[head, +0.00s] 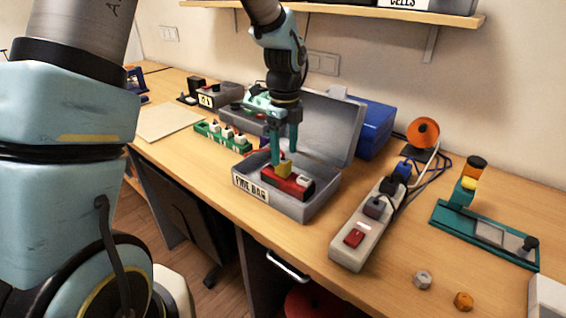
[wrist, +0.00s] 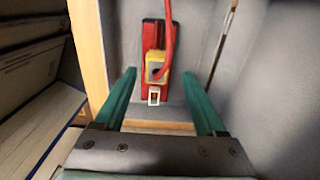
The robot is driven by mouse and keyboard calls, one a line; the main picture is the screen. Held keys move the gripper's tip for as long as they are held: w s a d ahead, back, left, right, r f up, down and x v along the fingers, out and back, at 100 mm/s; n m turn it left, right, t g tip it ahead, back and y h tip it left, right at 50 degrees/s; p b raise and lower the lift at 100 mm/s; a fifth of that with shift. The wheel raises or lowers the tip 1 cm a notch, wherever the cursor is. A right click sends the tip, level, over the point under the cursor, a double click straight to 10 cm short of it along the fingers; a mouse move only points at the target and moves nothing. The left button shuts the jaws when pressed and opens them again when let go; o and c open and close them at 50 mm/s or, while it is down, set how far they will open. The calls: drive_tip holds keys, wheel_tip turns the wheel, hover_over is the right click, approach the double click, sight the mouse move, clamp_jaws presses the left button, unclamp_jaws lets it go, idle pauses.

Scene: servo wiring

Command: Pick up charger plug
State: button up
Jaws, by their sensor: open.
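A yellow plug-like piece (head: 284,168) with a red lead sits on a red pack (head: 296,186) inside the open grey box. The wrist view shows the yellow piece (wrist: 155,72) and the red pack (wrist: 152,36) beyond my fingertips. This piece looks like the charger plug, though no label confirms it. My gripper (head: 285,158) points down over the box with its fingers apart. In the wrist view, my gripper (wrist: 160,85) has the yellow piece centred between its fingers in the picture. I cannot tell whether either finger touches it.
The grey box (head: 318,207) has its lid raised behind my gripper. A power strip (head: 345,252) with dark and blue plugs lies to the right, beside a teal stand (head: 455,226). A green holder (head: 205,130) and a blue case (head: 374,125) stand nearby. A shelf overhangs the back.

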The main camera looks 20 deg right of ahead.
sight(283, 159)
drive_tip(key=shift+a+f+p, duration=0.15)
drive_tip(key=shift+f+p, duration=0.2)
drive_tip(key=shift+f, duration=0.7)
drive_tip(key=shift+a+f+p, duration=0.1)
drive_tip(key=shift+f+p, duration=0.2)
drive_tip(key=shift+f, duration=0.7)
drive_tip(key=shift+c, duration=0.2)
clamp_jaws()
